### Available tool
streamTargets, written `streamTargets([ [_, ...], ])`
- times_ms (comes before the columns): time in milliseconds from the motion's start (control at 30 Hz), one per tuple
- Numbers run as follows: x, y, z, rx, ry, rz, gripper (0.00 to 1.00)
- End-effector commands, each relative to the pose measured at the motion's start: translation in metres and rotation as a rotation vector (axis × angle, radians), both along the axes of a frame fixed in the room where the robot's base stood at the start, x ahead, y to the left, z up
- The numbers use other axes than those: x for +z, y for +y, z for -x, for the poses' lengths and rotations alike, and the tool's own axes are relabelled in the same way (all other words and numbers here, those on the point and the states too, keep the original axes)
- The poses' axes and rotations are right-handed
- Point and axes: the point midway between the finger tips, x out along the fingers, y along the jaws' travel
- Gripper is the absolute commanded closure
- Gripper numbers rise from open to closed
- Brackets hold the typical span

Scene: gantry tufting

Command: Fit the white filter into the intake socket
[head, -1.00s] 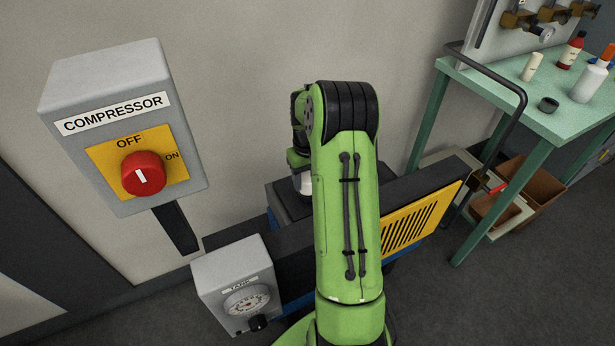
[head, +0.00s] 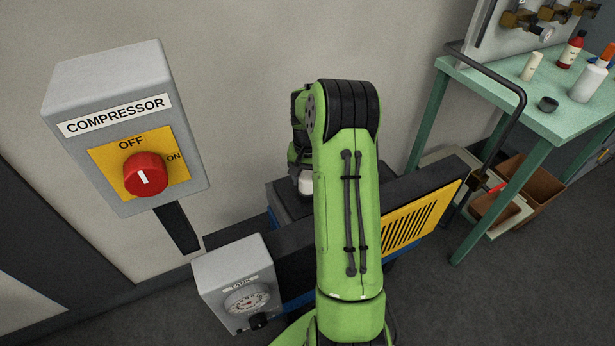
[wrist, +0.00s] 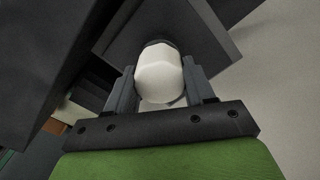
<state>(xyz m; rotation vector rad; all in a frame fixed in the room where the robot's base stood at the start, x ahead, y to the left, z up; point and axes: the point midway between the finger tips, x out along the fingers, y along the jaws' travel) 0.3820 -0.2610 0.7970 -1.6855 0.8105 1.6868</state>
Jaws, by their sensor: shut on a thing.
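The white filter (wrist: 158,76) is between the two fingers of my gripper (wrist: 160,88) in the wrist view, and the jaws are shut on it. Beyond it is a dark grey block face (wrist: 205,45) with a dark round rim partly showing behind the filter, likely the intake socket. The filter hides most of that rim, so I cannot tell whether it is inside or only in front. In the head view a small white part of the filter (head: 305,184) shows beside my green arm, over the dark block (head: 290,204).
The compressor switch box (head: 125,130) with a red knob stands at the left. The tank gauge box (head: 238,285) is in front. A yellow slotted panel (head: 425,220) is right of my arm. A green bench (head: 545,95) with bottles stands at the right.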

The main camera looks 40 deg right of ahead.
Motion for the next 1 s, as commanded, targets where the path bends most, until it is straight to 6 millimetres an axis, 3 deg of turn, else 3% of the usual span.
streamTargets([
  [33,0.000,0.000,0.000,0.000,-0.001,0.001,0.45],
  [233,0.000,0.000,0.000,0.002,-0.001,0.001,0.17],
  [567,0.008,0.000,0.000,0.003,-0.001,0.002,0.17],
  [1000,0.126,-0.001,-0.001,0.003,-0.004,0.003,0.17],
])
